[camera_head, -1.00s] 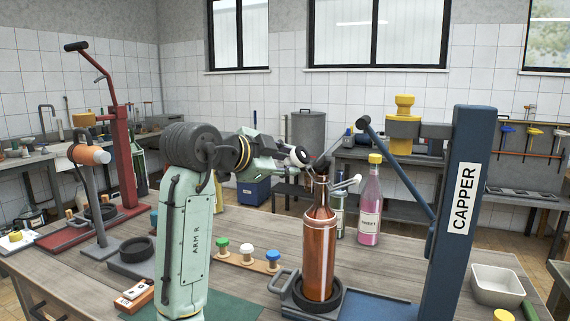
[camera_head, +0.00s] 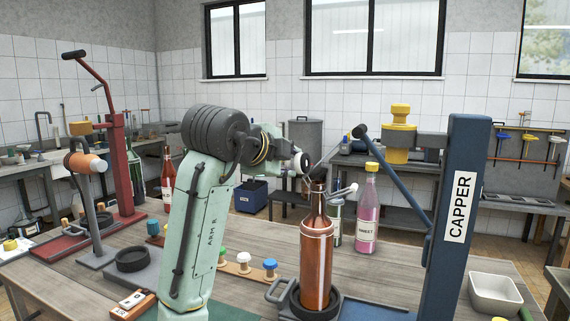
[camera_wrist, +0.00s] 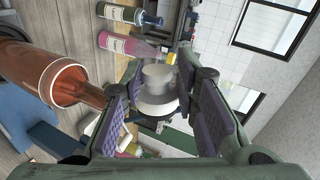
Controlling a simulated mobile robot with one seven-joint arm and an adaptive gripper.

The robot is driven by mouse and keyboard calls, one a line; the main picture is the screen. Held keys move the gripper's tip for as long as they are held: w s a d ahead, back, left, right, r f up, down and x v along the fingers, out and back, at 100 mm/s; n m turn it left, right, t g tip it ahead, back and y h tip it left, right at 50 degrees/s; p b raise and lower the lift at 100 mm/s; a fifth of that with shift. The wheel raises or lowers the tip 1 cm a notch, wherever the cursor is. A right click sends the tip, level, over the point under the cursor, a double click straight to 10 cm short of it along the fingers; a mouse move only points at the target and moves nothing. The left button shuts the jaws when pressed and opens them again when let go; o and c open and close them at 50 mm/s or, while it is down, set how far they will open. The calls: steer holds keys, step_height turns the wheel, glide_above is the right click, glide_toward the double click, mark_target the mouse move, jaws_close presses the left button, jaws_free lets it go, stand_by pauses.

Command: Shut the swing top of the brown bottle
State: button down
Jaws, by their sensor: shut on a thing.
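The brown bottle (camera_head: 317,255) stands upright in a dark ring on the capper's base in the head view. A pale lever (camera_head: 343,191) of the swing top sticks out right of the neck. My gripper (camera_head: 303,166) is just above and left of the mouth. In the wrist view its purple pads (camera_wrist: 157,100) are shut on the white stopper (camera_wrist: 157,76), which is apart from the mouth. The stopper's contact with the pads is partly hidden.
The blue capper post (camera_head: 459,220) and its slanted handle stand close on the right. A pink bottle (camera_head: 367,212) is behind the brown one. A white bowl (camera_head: 495,292) lies right. Small coloured stoppers (camera_head: 243,262) stand left.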

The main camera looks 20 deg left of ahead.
mark_target(301, 158)
steer(key=shift+d+r+m+y, duration=0.1)
steer(key=shift+d+m+y, duration=0.2)
steer(key=shift+m+y, duration=0.3)
steer(key=shift+d+r+m+y, duration=0.1)
steer(key=shift+d+m+y, duration=0.25)
steer(key=shift+m, duration=0.35)
steer(key=shift+d+r+m+y+b, duration=0.1)
steer(key=shift+d+m+y+b, duration=0.45)
steer(key=shift+m, duration=0.4)
steer(key=shift+d+r+m+y+b, duration=0.1)
steer(key=shift+d+m+y+b, duration=0.2)
steer(key=shift+m+y, duration=0.5)
steer(key=shift+d+r+m+t+y+b, duration=0.1)
steer(key=shift+d+m+t+y+b, duration=0.35)
steer(key=shift+m, duration=0.5)
steer(key=shift+d+m+t+y+b, duration=0.35)
steer(key=shift+d+m, duration=0.15)
steer(key=shift+m, duration=0.4)
steer(key=shift+d+f+m+t+y+b, duration=0.15)
steer(key=shift+d+m+t+y+b, duration=0.2)
steer(key=shift+m, duration=0.5)
steer(key=shift+d+f+m+t+y+b, duration=0.15)
steer(key=shift+d+m+t+b, duration=0.2)
steer(key=shift+m, duration=0.5)
steer(key=c, duration=1.6)
jaws_free()
steer(key=shift+s, duration=0.1)
steer(key=shift+o, duration=1.2)
steer(key=v, duration=1.2)
